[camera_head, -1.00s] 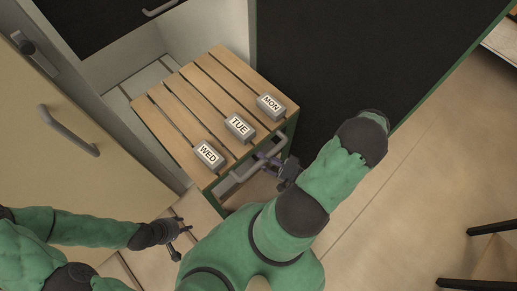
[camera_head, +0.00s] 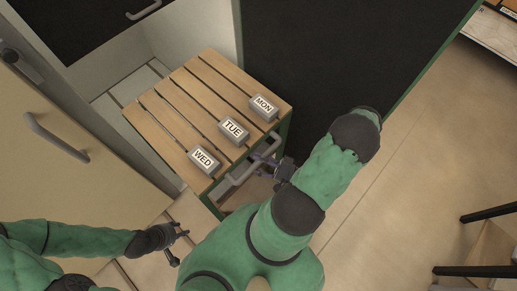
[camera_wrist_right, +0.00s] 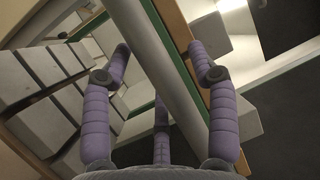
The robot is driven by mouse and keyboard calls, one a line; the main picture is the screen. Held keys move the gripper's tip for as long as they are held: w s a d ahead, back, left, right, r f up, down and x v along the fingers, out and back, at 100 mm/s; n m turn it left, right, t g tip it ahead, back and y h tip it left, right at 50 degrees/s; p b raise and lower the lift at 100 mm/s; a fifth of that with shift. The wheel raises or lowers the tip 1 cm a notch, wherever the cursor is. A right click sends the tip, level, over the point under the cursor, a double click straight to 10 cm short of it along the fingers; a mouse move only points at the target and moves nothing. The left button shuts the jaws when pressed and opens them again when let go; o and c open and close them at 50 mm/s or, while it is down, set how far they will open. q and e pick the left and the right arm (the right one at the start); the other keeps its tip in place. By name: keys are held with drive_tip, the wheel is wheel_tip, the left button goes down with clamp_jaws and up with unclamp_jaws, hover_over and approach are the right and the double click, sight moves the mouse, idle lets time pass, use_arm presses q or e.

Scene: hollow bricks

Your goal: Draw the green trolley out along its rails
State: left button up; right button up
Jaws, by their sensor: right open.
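The green trolley (camera_head: 285,128) has a wooden slatted top (camera_head: 195,95) and a grey bar handle (camera_head: 240,178) on its near side. It stands between a cream door and a dark panel. My right gripper (camera_head: 266,164) is at the handle's right part. In the right wrist view its purple fingers (camera_wrist_right: 158,48) are spread on both sides of the grey bar (camera_wrist_right: 168,85), not closed on it. My left gripper (camera_head: 181,246) is apart from the trolley, low at the left, with its fingers spread and nothing between them. The rails are not visible.
Grey bricks marked MON (camera_head: 264,107), TUE (camera_head: 233,130) and WED (camera_head: 203,160) lie along the top's near edge. A cream door (camera_head: 95,190) is left and a dark panel (camera_head: 330,65) behind right. Floor (camera_head: 400,200) is clear at right, with dark stool legs (camera_head: 485,270) beyond.

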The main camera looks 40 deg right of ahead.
drive_tip(key=v, duration=1.2)
idle(0.5)
